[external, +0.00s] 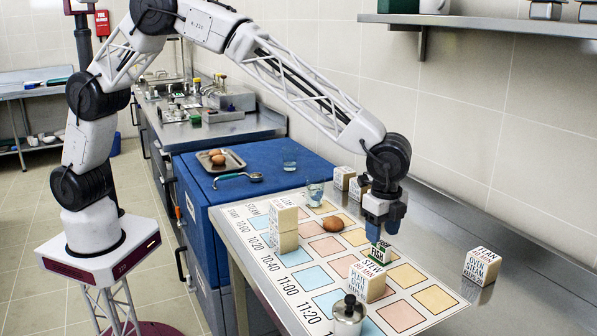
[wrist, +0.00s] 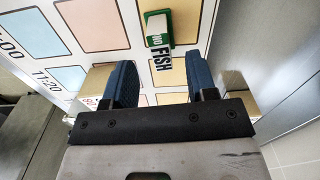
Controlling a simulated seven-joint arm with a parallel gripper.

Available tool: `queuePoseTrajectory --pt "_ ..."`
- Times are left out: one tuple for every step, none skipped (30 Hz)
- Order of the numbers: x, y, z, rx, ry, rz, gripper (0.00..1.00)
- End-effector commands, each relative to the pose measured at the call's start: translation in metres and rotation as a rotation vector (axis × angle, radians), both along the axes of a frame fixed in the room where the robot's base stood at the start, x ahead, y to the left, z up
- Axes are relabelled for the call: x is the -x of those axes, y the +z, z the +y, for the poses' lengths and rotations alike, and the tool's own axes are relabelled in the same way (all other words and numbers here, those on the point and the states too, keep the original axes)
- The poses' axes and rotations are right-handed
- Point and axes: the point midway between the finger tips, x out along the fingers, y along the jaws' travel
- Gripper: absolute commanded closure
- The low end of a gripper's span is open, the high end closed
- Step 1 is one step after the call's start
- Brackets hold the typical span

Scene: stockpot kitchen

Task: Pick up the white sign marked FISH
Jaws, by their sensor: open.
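The sign marked FISH (external: 378,251) is a small white and green piece standing on the printed chart, just below my gripper (external: 384,221) in the external view. In the wrist view, the sign (wrist: 158,30) is at the top centre, with a green base or back and the word FISH in black on its white part. My gripper (wrist: 162,82) is open, with blue fingers apart and nothing between them. The sign lies ahead of the fingertips, near the middle of the gap. My gripper partly hides the sign's top in the external view.
The steel table holds a chart (external: 311,277) with times and coloured squares. A STEW block (external: 367,282) stands close by the sign, with a metal canister (external: 348,314) nearer. A FLAN block (external: 481,266) is at right, stacked blocks (external: 284,229) at left, and an egg (external: 333,224) behind.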

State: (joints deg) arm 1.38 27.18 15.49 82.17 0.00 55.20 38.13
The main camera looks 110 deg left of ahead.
Motion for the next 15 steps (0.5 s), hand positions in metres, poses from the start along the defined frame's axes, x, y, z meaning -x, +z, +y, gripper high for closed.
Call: queuePoseTrajectory --pt "0.0001 -0.0029 -0.0001 0.0 0.0 0.0 0.48" --pt "0.0 -0.0041 0.0 0.0 0.0 0.0 0.48" --pt "0.0 -0.005 0.0 0.0 0.0 0.0 0.48" --pt "0.0 -0.0054 0.0 0.0 0.0 0.0 0.48" --pt "0.0 -0.0055 0.0 0.0 0.0 0.0 0.48" --pt "0.0 -0.0054 0.0 0.0 0.0 0.0 0.48" --pt "-0.0001 -0.0054 -0.0001 0.0 0.0 0.0 0.48" --pt "-0.0001 -0.0054 -0.0001 0.0 0.0 0.0 0.48" --pt "0.0 -0.0054 0.0 0.0 0.0 0.0 0.48" --pt "0.0 -0.0054 0.0 0.0 0.0 0.0 0.48" --pt "0.0 -0.0054 0.0 0.0 0.0 0.0 0.48" --pt "0.0 -0.0056 0.0 0.0 0.0 0.0 0.48" --pt "-0.0001 -0.0061 -0.0001 0.0 0.0 0.0 0.48" --pt "-0.0001 -0.0069 -0.0001 0.0 0.0 0.0 0.48" --pt "-0.0001 -0.0084 0.0 0.0 0.0 0.0 0.48"
